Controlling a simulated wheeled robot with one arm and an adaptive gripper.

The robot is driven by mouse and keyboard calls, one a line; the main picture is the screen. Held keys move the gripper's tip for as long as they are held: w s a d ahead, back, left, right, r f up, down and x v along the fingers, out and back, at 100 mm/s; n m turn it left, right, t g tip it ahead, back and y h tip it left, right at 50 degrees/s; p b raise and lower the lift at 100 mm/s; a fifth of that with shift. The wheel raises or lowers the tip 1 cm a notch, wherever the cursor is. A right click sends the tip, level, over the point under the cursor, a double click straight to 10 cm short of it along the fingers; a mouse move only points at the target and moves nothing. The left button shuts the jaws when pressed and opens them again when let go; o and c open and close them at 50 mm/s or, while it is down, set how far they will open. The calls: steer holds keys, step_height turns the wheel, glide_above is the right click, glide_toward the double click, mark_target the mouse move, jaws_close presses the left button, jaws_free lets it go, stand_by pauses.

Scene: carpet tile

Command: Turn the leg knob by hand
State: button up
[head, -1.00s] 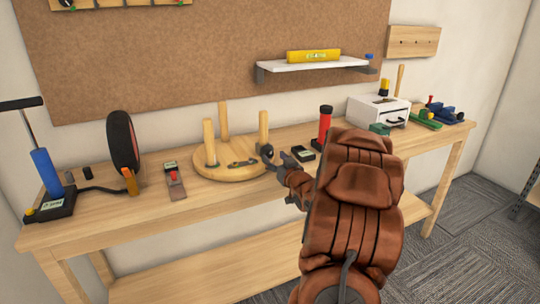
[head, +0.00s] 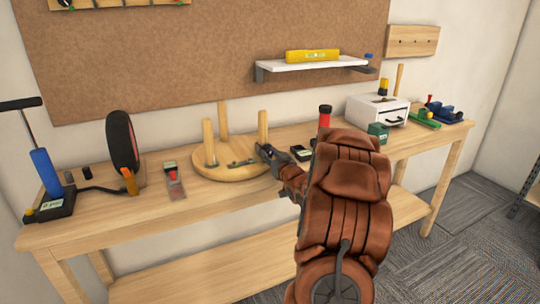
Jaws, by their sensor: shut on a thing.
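An upturned round wooden stool (head: 225,172) with upright legs lies on the workbench. Its right leg (head: 263,126) stands just behind my gripper. My gripper (head: 266,151) is at the base of this leg, over the stool's right edge, and is shut on the dark leg knob there. The knob itself is mostly hidden by the fingers, so its turn angle cannot be told.
My brown-covered arm hides part of the bench (head: 230,197). A blue hand pump (head: 46,172), a wheel (head: 123,142) and a small red-and-grey tool (head: 173,180) are on the left.

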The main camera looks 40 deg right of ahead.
jaws_close()
steer(key=shift+f+n+b, duration=0.15)
steer(key=shift+n+b, duration=0.45)
steer(key=shift+b, duration=0.3)
steer(key=o, duration=0.7)
jaws_free()
steer(key=shift+c, duration=0.2)
steer(key=v, duration=1.2)
steer(key=shift+a, duration=0.1)
